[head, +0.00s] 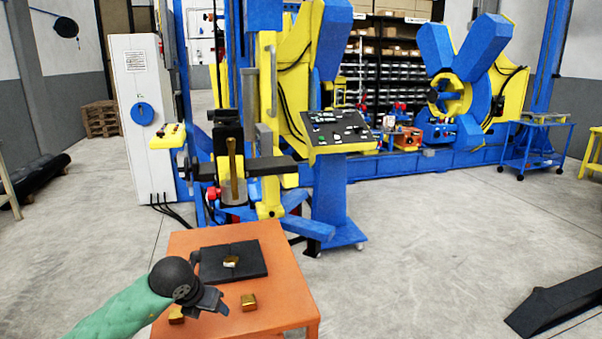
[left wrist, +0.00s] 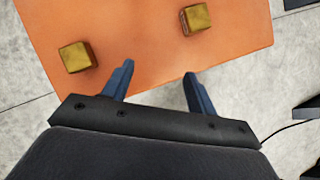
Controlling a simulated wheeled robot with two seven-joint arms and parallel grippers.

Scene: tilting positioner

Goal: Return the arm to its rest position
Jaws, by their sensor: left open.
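My left arm reaches in from the lower left of the head view, and its gripper (head: 214,300) is above the front part of the orange table (head: 190,241). In the left wrist view the left gripper (left wrist: 155,72) is open, with nothing between its fingers. One gold block (head: 249,302) lies right of the gripper and another gold block (head: 176,315) lies to its left. Two gold blocks also show in the left wrist view, one at left (left wrist: 76,57) and one at upper right (left wrist: 195,18), both apart from the fingers. My right gripper is not in view.
The blue and yellow positioner (head: 265,195) and a tilted panel (head: 338,131) stand behind. A dark sloped object (head: 560,302) is at lower right. Floor between is clear.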

